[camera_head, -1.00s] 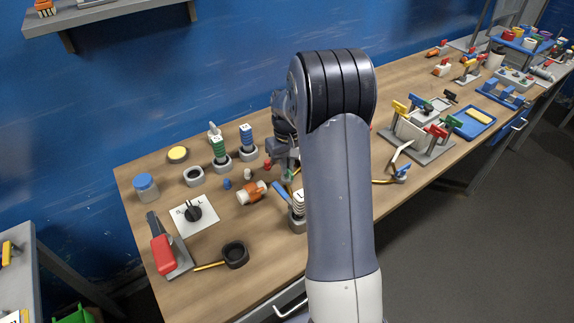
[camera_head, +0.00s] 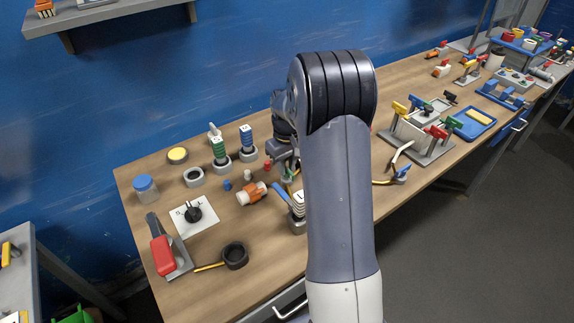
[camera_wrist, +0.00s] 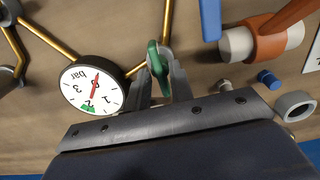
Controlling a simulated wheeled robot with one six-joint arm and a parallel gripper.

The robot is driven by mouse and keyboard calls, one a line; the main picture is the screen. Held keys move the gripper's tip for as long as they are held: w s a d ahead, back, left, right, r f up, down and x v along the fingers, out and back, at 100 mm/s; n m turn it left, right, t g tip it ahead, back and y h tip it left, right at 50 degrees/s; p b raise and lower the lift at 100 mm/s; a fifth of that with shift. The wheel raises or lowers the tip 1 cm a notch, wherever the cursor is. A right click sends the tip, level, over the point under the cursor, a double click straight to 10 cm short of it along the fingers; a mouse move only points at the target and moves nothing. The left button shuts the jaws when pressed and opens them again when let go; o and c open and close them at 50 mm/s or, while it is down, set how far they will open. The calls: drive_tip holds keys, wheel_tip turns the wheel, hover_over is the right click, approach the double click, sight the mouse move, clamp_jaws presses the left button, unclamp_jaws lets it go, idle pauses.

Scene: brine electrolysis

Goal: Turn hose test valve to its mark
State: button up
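A green valve handle (camera_wrist: 156,62) stands between the fingers of my gripper (camera_wrist: 160,80) in the wrist view. The fingers are spread on either side of it, with a gap on its left; contact on the right is unclear. A round pressure gauge (camera_wrist: 78,92) marked "bar" lies just left of the fingers. It has a white dial, a red needle and a green patch near the 2. The needle's red part shows on the side away from the green patch. In the head view my gripper (camera_head: 285,168) is low over the bench, partly hidden by my arm.
Brass tubes (camera_wrist: 50,38) run left of the handle. An orange fitting (camera_head: 251,193) with pale ends, a blue peg (camera_head: 227,185) and a grey ring (camera_head: 194,177) stand nearby. A red-handled tool (camera_head: 162,255) lies at the bench's left end.

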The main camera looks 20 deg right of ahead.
sight(287, 168)
drive_tip(key=shift+o, duration=0.8)
wheel_tip(287, 168, up, 11)
drive_tip(key=shift+f+b, duration=0.15)
drive_tip(key=shift+b, duration=0.25)
wheel_tip(287, 168, down, 11)
drive_tip(key=shift+r+p, duration=0.2)
drive_tip(key=shift+p, duration=0.2)
drive_tip(key=shift+f+m, duration=0.1)
drive_tip(key=shift+m, duration=0.2)
